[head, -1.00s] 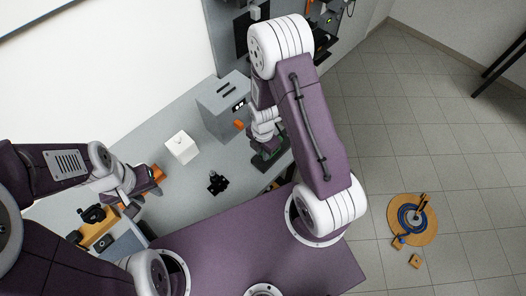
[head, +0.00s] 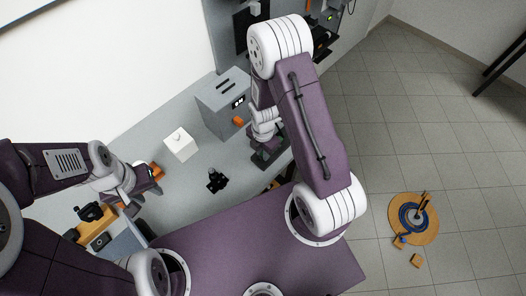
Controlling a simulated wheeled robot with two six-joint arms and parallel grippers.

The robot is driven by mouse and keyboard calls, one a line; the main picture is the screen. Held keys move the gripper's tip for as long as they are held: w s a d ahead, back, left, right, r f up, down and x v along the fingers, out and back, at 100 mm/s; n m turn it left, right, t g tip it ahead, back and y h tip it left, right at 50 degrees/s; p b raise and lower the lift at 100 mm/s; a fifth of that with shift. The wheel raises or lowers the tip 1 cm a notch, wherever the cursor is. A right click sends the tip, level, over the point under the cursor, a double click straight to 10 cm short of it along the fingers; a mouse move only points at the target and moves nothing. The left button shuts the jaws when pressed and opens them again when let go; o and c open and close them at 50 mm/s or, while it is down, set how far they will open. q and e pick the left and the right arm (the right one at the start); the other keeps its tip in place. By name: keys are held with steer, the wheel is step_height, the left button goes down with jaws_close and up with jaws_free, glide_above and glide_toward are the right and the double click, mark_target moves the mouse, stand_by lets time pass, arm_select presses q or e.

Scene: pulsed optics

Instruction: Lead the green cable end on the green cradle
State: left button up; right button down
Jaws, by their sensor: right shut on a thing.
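My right gripper (head: 267,158) reaches down to the right end of the grey bench, beyond my purple arm link. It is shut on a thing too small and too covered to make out. I cannot clearly see the green cable end or the green cradle; the arm and gripper cover that part of the bench. My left gripper (head: 148,180) is over the left part of the bench, beside small orange parts. Its fingers are too small to tell whether they are open or shut.
A grey box with slots and a small display (head: 220,104) stands left of my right gripper. A yellow-orange holder (head: 97,226) is at the left. An orange disc (head: 429,231) lies on the floor.

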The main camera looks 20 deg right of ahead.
steer(key=shift+f, duration=0.15)
steer(key=c, duration=1.2)
jaws_free()
step_height(320, 180, up, 9)
steer(key=shift+r+b, duration=0.1)
steer(key=shift+b, duration=0.45)
